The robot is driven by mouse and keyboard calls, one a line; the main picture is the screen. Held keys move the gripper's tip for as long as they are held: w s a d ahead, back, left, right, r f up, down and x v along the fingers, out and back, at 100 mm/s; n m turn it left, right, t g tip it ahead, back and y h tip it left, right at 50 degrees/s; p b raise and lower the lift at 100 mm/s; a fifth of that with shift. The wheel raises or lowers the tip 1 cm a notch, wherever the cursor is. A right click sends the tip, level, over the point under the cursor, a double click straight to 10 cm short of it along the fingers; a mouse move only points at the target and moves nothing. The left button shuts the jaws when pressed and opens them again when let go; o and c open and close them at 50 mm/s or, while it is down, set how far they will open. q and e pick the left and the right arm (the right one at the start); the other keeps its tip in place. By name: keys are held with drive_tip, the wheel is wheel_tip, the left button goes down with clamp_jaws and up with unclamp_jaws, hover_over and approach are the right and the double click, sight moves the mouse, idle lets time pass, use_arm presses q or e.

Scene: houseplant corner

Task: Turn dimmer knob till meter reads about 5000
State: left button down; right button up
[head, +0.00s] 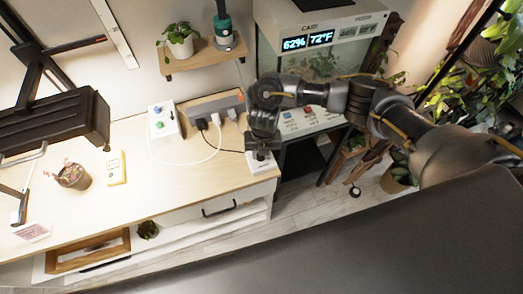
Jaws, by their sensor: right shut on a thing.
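My right gripper (262,153) reaches down at the front right corner of the wooden bench. It is shut on the dark dimmer knob, which its fingers mostly hide. The knob sits on a small white dimmer box (262,167), whose front part shows below the fingers. A pale yellow handheld meter (115,168) lies on the left part of the bench. Its reading is too small to make out. My left gripper is not in view.
A white box with blue and green knobs (163,121) and a power strip with plugs and cables (214,107) stand behind. A potted plant (73,175) and a black lamp (55,122) are at the left. A tank (310,60) stands back right. The bench middle is mostly clear.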

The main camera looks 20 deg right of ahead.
drive_tip(key=shift+m, duration=0.4)
drive_tip(key=o, duration=1)
drive_tip(key=r, duration=1.1)
drive_tip(key=shift+d, duration=0.25)
drive_tip(key=shift+f, duration=0.1)
